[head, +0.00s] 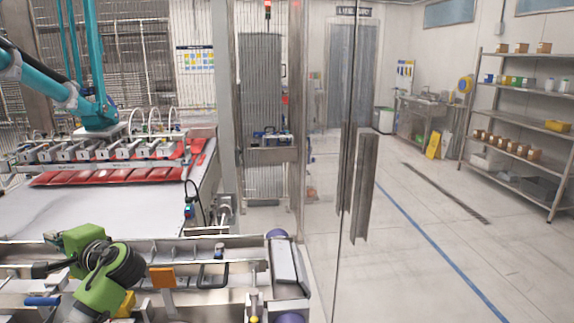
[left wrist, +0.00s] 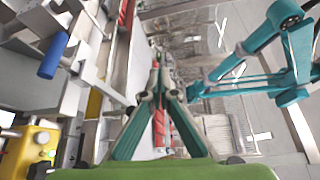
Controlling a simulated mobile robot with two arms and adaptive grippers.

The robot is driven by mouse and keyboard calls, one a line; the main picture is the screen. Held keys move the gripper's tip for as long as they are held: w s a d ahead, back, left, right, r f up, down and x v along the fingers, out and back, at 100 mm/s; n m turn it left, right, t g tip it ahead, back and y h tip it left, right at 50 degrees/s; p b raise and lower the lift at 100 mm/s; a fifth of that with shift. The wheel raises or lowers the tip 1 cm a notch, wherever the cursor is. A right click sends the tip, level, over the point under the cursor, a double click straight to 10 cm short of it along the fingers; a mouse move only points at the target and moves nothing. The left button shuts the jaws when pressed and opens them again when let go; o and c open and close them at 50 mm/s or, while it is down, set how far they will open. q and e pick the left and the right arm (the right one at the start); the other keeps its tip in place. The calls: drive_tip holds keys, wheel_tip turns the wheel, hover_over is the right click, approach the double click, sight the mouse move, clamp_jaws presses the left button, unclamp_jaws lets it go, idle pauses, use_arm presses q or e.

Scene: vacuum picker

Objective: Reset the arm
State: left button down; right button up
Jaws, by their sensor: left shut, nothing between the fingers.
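My left arm, green with black joints, shows at the lower left of the head view, above the metal frame of the machine. My left gripper shows in the left wrist view (left wrist: 158,78), with its two teal fingers meeting at the tips. It is shut and holds nothing. In the head view the fingertips are hard to make out. My right gripper is in neither view. A teal picker arm (head: 88,75) stands at the upper left, its suction head above a row of red packs (head: 120,174). This teal arm also shows at the right of the left wrist view (left wrist: 287,45).
A white conveyor (head: 80,212) lies beyond the machine's metal frame. An orange bracket (head: 162,277) and a blue handle (head: 41,301) are close to my left arm. A glass door (head: 328,150) stands in the middle. Open floor and a shelf (head: 520,115) are at the right.

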use_arm(q)
drive_tip(key=s+d+f+h, duration=0.45)
drive_tip(key=d+f, duration=0.35)
drive_tip(key=f, duration=0.4)
drive_tip(key=s+d+f+h, duration=0.4)
drive_tip(key=s+d+f, duration=0.3)
drive_tip(key=f, duration=0.6)
drive_tip(key=s+d+f+n+g+h, duration=0.2)
drive_tip(key=s+d+f+h, duration=0.2)
drive_tip(key=s+d, duration=0.65)
drive_tip(key=s+d+f+n+g+h, duration=0.1)
drive_tip(key=s+d+f+n+h, duration=0.2)
drive_tip(key=s+d, duration=0.7)
drive_tip(key=s+a+f+g, duration=0.1)
drive_tip(key=s+a+f, duration=0.15)
drive_tip(key=f, duration=1.15)
drive_tip(key=s+a+f+g, duration=0.1)
drive_tip(key=s+f, duration=0.2)
drive_tip(key=f, duration=1)
drive_tip(key=s+a+f+m+g, duration=0.1)
drive_tip(key=s+a+f, duration=0.1)
drive_tip(key=s+f, duration=1.5)
drive_tip(key=shift+a+f+b, duration=0.25)
drive_tip(key=shift+a+b, duration=0.05)
drive_tip(key=shift+a, duration=0.05)
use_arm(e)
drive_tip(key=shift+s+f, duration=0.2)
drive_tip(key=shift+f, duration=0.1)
